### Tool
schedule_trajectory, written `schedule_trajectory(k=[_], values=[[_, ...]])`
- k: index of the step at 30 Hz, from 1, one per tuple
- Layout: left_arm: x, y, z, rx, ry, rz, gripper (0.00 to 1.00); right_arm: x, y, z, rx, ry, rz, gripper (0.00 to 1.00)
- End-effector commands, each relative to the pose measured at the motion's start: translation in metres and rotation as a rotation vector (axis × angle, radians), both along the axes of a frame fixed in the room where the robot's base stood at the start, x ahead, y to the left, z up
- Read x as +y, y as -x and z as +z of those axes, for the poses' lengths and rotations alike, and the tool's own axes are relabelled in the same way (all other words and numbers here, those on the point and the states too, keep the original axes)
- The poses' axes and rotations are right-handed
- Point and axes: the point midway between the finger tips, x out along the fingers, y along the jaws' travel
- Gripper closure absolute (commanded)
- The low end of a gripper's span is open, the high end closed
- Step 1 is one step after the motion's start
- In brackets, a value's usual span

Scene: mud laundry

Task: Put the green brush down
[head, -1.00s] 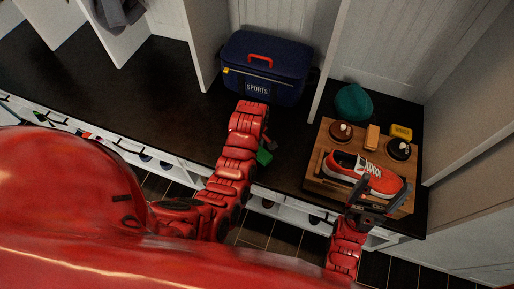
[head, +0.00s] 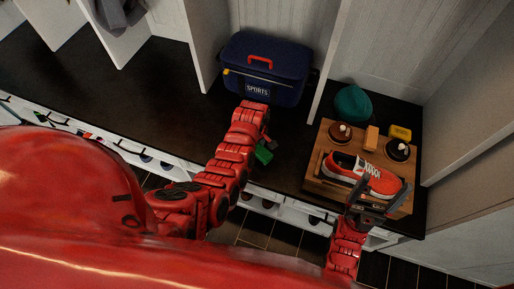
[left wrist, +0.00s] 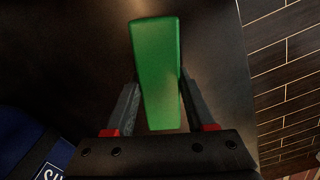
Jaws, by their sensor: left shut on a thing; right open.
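The green brush (head: 264,154) is at the front edge of the dark bench top, partly hidden by my left arm. In the left wrist view, the green brush (left wrist: 157,65) lies lengthwise between the two fingers of my left gripper (left wrist: 160,92), which is shut on it. The dark bench surface is behind it; whether the brush touches it I cannot tell. In the head view my left gripper (head: 268,141) is mostly hidden by its own arm. My right gripper (head: 370,212) is open beside the front of the red shoe.
A navy sports bag (head: 290,63) stands behind my left arm. To the right, a wooden tray (head: 318,172) holds a red and white shoe (head: 385,182), brushes and an orange block. A teal hat (head: 353,103) lies behind it. The bench (head: 150,85) is clear on the left.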

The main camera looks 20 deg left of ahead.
Motion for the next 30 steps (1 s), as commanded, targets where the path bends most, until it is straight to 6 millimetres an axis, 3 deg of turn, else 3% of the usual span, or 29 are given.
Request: schedule_trajectory(k=[2,3,8,20,26,30], values=[[0.000,0.000,-0.003,0.000,0.000,0.000,1.00,0.000,0.000,-0.003,0.000,0.000,0.000,0.16],[0.000,0.000,-0.003,0.000,0.000,0.000,0.44,0.000,0.000,-0.003,0.000,0.000,0.000,0.16],[0.000,0.000,-0.002,0.000,0.000,0.000,0.16,0.000,0.000,-0.002,0.000,0.000,0.000,0.16],[0.000,-0.001,0.003,-0.002,0.000,-0.001,0.16,0.000,0.000,0.000,0.000,0.000,0.000,0.16],[0.000,-0.002,0.029,-0.008,-0.001,0.000,0.16,0.000,0.000,-0.002,0.000,0.000,0.000,0.16],[0.000,-0.002,0.056,-0.007,-0.001,-0.001,0.16,0.000,0.000,-0.004,0.000,0.000,0.000,0.16]])
